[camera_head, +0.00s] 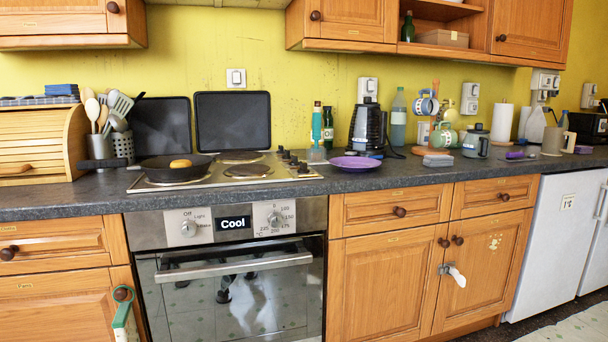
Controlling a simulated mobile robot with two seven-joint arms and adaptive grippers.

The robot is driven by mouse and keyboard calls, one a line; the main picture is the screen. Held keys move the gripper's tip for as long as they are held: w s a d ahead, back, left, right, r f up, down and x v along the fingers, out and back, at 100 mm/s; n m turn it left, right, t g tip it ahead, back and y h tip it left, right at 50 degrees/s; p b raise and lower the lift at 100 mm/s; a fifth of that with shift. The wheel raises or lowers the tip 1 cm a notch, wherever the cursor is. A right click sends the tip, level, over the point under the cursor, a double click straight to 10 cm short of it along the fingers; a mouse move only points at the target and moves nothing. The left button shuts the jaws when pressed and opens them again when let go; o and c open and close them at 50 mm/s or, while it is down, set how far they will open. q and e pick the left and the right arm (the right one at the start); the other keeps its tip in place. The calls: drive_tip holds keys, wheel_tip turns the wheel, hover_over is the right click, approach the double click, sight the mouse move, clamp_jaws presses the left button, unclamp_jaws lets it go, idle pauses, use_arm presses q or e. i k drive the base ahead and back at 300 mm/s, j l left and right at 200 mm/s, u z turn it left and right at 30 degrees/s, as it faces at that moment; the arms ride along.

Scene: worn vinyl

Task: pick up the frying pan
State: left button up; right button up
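A black frying pan (176,171) sits on the left front burner of the hob. A round yellow-brown item (181,163) lies in it. Neither of my grippers is in the head view.
The hob (282,179) is set in a dark worktop (400,180) above an oven (236,285). Utensil pots (99,147) and a wooden bread bin (40,145) stand left of the pan. A purple plate (355,162) and a black kettle (367,130) are to the right. Wall cupboards (345,22) hang above.

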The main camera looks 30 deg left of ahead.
sight(148, 165)
drive_tip(key=u, duration=1.8)
